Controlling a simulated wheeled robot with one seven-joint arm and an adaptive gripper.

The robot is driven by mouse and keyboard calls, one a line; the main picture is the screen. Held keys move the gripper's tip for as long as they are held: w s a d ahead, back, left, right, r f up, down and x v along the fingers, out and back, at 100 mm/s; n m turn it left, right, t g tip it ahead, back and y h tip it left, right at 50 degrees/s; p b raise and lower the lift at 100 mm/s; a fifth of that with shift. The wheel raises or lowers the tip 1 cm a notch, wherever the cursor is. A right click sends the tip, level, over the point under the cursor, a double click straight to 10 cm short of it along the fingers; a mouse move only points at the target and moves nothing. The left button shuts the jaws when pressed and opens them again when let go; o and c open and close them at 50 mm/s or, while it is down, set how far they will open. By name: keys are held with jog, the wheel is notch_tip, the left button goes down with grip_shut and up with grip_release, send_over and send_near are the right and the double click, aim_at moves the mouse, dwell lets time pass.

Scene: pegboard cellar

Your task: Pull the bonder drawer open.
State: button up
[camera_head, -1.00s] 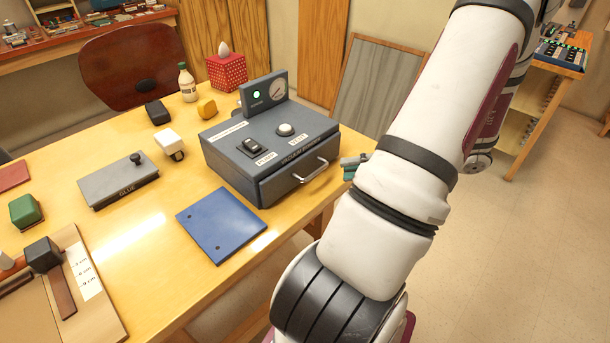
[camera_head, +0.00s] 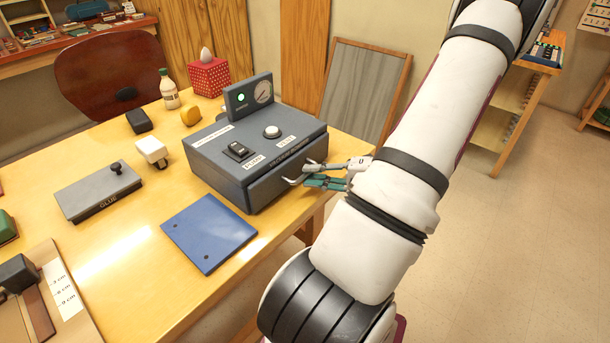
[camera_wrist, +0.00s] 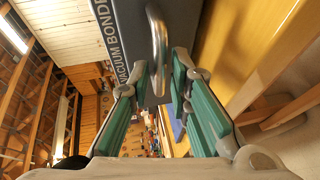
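The vacuum bonder (camera_head: 230,158) is a dark grey box with a gauge panel, a black switch and a white knob on top, standing on the yellow table. Its drawer (camera_head: 262,190) looks shut, with a curved metal handle (camera_wrist: 159,45) on the front. My gripper (camera_head: 316,176) is at the drawer front, by the handle. In the wrist view its green-padded fingers (camera_wrist: 158,85) are apart, one on each side of the handle, with gaps visible. The handle is partly hidden by the fingers in the head view.
A blue plate (camera_head: 208,233) lies on the table in front of the bonder. A grey glue box (camera_head: 98,192) and a white block (camera_head: 152,151) are to its left. A framed grey panel (camera_head: 364,85) leans behind. Open floor lies to the right.

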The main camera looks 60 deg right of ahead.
jog(key=shift+x, duration=1.25)
grip_shut()
jog(key=s+a+p, duration=0.4)
jog(key=s+p, duration=0.4)
jog(key=s, duration=0.9)
jog(key=shift+s, duration=0.25)
jog(key=shift+a, duration=0.1)
grip_release()
